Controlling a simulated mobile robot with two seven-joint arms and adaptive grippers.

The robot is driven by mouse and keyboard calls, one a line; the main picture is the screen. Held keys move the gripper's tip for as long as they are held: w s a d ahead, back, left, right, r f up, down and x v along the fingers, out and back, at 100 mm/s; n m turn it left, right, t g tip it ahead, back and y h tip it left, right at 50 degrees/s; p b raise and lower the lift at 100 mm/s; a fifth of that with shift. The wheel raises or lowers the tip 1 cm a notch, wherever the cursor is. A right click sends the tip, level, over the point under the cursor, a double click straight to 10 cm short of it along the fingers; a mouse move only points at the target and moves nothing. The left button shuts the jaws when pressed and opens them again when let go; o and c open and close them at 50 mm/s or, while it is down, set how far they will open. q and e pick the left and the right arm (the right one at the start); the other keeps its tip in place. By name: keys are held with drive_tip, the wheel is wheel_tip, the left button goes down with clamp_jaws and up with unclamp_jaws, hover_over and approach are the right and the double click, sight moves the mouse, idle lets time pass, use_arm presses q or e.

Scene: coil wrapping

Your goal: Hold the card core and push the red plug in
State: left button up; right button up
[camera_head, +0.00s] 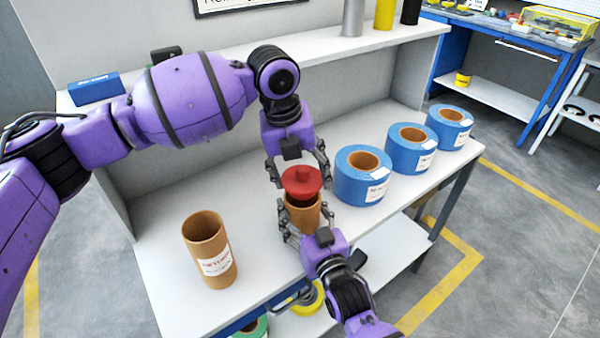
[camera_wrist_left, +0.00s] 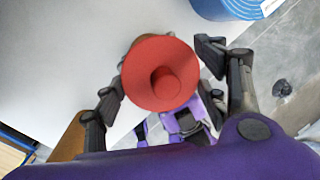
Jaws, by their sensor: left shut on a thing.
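The red plug (camera_head: 302,183) has a wide flange and a small knob on top. It is over the mouth of the brown card core (camera_head: 304,216), and I cannot tell how far its lower part enters. My left gripper (camera_head: 299,172) comes from above and is shut on the plug, a finger at each side. In the left wrist view the plug (camera_wrist_left: 160,73) hides most of the core.
A taller labelled card tube (camera_head: 209,250) stands at the left on the white bench (camera_head: 165,295). Several blue rolls, the nearest (camera_head: 363,177) close to the right of the plug, line the bench's right side. A shelf (camera_head: 330,48) runs behind. Bare bench lies between tube and core.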

sight(298, 179)
use_arm(q)
drive_tip(key=shift+s+a+x, duration=0.1)
drive_tip(key=shift+a+x, duration=0.05)
drive_tip(key=shift+x, duration=0.7)
drive_tip(key=shift+s+a+x, duration=0.1)
drive_tip(key=shift+a+x, duration=0.05)
drive_tip(key=shift+x, duration=0.65)
drive_tip(key=o, duration=1.2)
drive_tip(key=shift+f, duration=0.15)
drive_tip(key=shift+o, duration=0.2)
drive_tip(key=v, duration=1.2)
drive_tip(key=shift+w, duration=0.1)
use_arm(e)
drive_tip(key=o, duration=1.3)
drive_tip(key=shift+c, duration=0.2)
